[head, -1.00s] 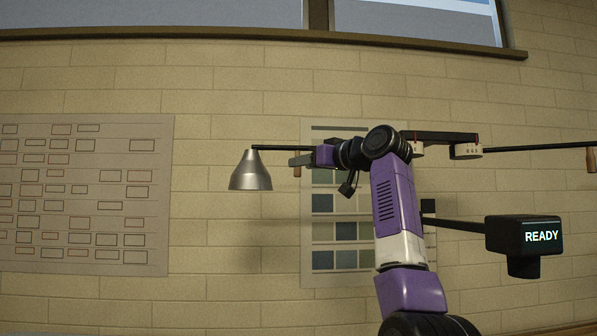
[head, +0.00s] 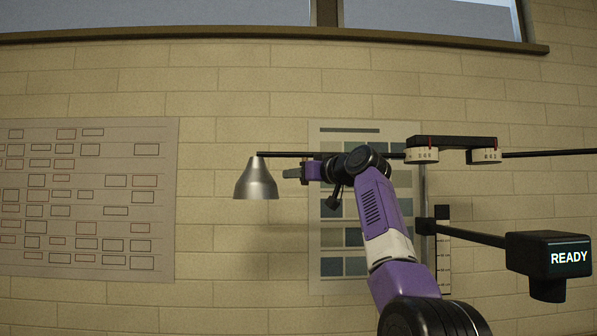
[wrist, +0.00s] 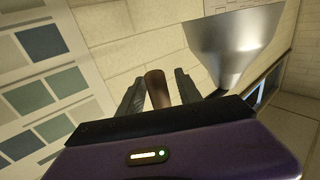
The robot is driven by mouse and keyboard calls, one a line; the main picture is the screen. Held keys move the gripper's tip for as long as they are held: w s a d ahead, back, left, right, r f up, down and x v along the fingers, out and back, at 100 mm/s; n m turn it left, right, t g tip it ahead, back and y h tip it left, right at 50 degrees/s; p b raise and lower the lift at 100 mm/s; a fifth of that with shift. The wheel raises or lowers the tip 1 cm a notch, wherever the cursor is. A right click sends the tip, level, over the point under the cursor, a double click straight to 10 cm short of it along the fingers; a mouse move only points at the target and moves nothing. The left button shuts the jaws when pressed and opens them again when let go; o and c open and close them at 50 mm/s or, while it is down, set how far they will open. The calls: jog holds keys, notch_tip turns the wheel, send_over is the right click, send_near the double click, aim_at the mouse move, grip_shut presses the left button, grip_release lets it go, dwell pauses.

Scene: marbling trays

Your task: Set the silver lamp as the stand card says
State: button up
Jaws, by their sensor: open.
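The silver lamp (head: 257,181) is a cone shade hanging at the left end of a thin black bar (head: 285,155). It also shows large at upper right in the wrist view (wrist: 237,45). My gripper (head: 284,173) is just right of the shade, below the bar. In the wrist view my gripper (wrist: 160,90) is open, with a brown handle (wrist: 156,88) between its two fingers; gaps show on both sides of it. In the head view my gripper hides the handle. The bar runs to a black stand head (head: 452,141) with two white dials (head: 421,155) (head: 484,156). I cannot make out a stand card.
A black box (head: 549,256) reading READY sits on an arm off the stand at right. A dark scale (head: 442,250) stands beside the post. A colour-swatch poster (head: 345,265) and a chart of rectangles (head: 85,200) are on the brick wall. The space below the lamp is clear.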

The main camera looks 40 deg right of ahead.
jog(key=shift+c, duration=0.3)
grip_shut()
dwell(1.2)
